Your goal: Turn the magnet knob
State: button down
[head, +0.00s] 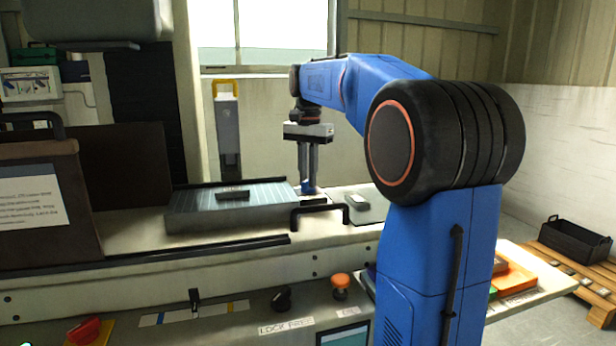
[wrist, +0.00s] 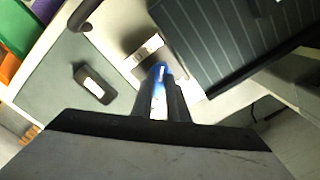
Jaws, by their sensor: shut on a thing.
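The magnet chuck (head: 235,208) is a grey block with a striped top, lying on the pale bench; its striped top also shows in the wrist view (wrist: 235,50). A blue knob (head: 308,187) sits by the right end of the chuck. My gripper (head: 307,183) points straight down with its fingers shut on this blue knob. In the wrist view the blue knob (wrist: 159,78) shows between the fingertips, and the fingers hide part of it. A small white label (wrist: 149,47) lies just beyond the knob.
A black bar handle (head: 320,208) stands in front of the knob. A grey mat (wrist: 50,72) with a small dark item (wrist: 95,84) lies beside it. A small dark block (head: 233,194) rests on the chuck. The front console has a black knob (head: 281,299) and an orange button (head: 341,282).

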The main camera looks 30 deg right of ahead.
jog(key=c, duration=1.7)
grip_release()
jog(key=shift+r, duration=0.15)
notch_tip(320, 180, up, 17)
jog(key=shift+r, duration=0.1)
jog(key=shift+s, duration=0.1)
